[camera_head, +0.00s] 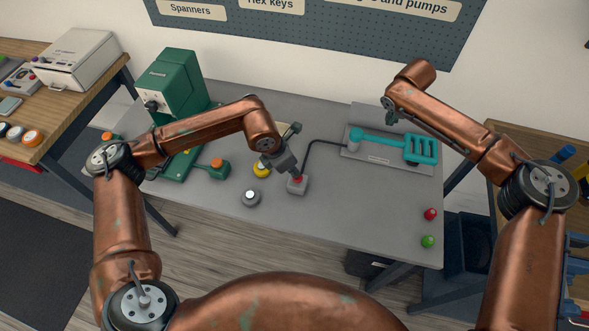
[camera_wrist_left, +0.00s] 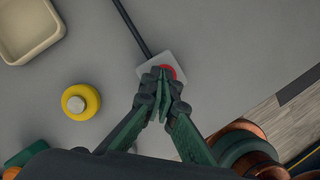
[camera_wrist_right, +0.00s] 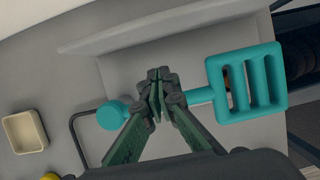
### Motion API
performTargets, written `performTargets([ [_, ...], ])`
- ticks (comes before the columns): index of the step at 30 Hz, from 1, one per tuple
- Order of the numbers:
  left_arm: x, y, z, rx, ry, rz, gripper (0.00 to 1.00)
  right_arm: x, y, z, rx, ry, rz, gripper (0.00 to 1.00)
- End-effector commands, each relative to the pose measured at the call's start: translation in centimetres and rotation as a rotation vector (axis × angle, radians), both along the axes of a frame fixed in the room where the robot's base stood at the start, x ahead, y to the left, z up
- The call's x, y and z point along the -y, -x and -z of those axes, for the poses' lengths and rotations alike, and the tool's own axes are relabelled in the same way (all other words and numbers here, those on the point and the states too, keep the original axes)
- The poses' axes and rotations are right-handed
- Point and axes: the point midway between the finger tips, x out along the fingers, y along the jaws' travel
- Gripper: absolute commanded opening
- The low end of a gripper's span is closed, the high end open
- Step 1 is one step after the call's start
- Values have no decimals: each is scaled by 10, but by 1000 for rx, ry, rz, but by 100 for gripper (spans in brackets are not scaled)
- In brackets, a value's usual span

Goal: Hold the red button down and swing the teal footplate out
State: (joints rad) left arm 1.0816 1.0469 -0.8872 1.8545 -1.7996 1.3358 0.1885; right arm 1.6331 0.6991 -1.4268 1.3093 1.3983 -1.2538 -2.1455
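The red button (camera_head: 298,179) tops a small grey box (camera_head: 298,187) on the grey table. My left gripper (camera_head: 291,172) is shut with its fingertips at the button, which is partly hidden; contact and depression are hard to tell. In the left wrist view the button (camera_wrist_left: 171,72) shows just past the fingertips (camera_wrist_left: 162,73). The teal footplate (camera_head: 421,149) has a slotted pad and a bar leading left to a round hub on a grey base. My right gripper (camera_wrist_right: 157,77) is shut and empty above the bar, hiding its middle; the pad (camera_wrist_right: 247,83) lies to its right.
A black cable (camera_head: 310,150) runs from the button box to the footplate's base plate (camera_head: 352,154). Nearby are a silver-topped knob (camera_head: 251,197), a yellow button (camera_head: 261,170), a beige tray (camera_wrist_left: 28,27) and a green machine (camera_head: 178,85). Red (camera_head: 431,214) and green (camera_head: 428,241) knobs sit front right.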

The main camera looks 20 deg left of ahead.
Motion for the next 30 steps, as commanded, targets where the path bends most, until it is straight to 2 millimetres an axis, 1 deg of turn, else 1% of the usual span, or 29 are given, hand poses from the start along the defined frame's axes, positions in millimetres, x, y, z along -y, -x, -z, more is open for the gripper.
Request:
performTargets([
  [8, 0, 0, 9, -1, -1, 0, 0, 0, 0, 0, 0, 0, 0, 0],
  [16, 0, 0, 8, -1, -1, 0, 0, 0, 0, 2, -1, 0, 0, 0],
  [30, 0, 0, 9, -1, -1, 0, 0, 0, 0, 24, -1, 0, 0, 0],
])
